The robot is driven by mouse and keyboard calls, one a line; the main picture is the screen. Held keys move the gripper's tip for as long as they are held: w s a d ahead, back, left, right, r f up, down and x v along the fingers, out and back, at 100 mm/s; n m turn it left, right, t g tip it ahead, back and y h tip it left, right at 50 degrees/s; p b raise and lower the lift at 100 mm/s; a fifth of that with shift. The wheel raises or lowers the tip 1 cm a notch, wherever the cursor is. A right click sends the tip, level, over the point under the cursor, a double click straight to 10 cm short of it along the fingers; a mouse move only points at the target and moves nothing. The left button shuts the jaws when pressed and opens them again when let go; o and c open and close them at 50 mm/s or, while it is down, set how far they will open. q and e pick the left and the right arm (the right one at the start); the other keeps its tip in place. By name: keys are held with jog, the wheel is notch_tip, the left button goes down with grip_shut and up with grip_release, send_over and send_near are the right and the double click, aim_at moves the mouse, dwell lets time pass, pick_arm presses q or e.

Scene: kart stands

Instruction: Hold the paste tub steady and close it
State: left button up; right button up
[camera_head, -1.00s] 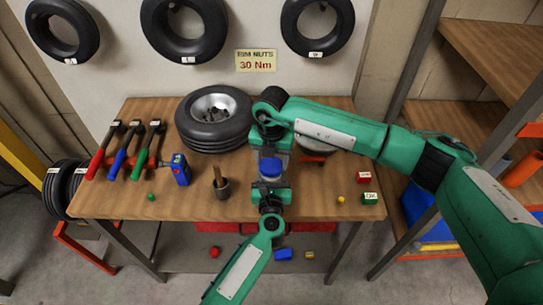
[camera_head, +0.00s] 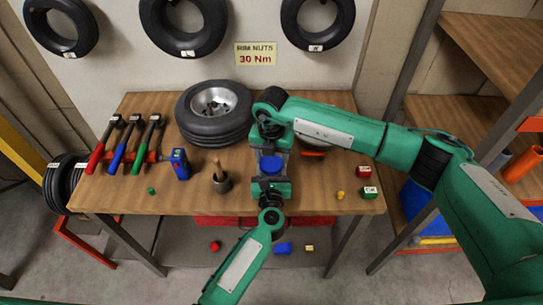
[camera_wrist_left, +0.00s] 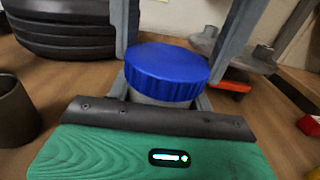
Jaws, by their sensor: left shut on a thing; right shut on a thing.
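The paste tub (camera_wrist_left: 160,98) has a grey body and a ribbed blue lid (camera_wrist_left: 167,72). The lid sits upright on top of the body in the left wrist view, and it also shows in the head view (camera_head: 270,167). My left gripper (camera_head: 270,184) is shut around the tub body from the near side, low down. My right gripper (camera_head: 270,155) comes from above, its two grey fingers on either side of the lid, shut on it. The lower part of the tub is hidden behind my left gripper.
A wheel (camera_head: 214,112) lies behind and left of the tub. A brown cup with a brush (camera_head: 221,182) and a blue tool (camera_head: 180,164) stand to the left, with hammers (camera_head: 117,158) beyond. Red (camera_head: 363,172) and green (camera_head: 370,192) blocks lie at the right.

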jog(key=shift+f, duration=0.55)
pick_arm(q)
grip_shut()
pick_arm(e)
jog(key=m, duration=0.6)
jog(key=shift+d, duration=0.15)
jog(key=o, duration=0.9)
jog(key=shift+s, duration=0.1)
jog(key=shift+o, duration=0.2)
jog(key=shift+r, duration=2.25)
jog(key=o, duration=0.4)
jog(key=shift+r, duration=0.1)
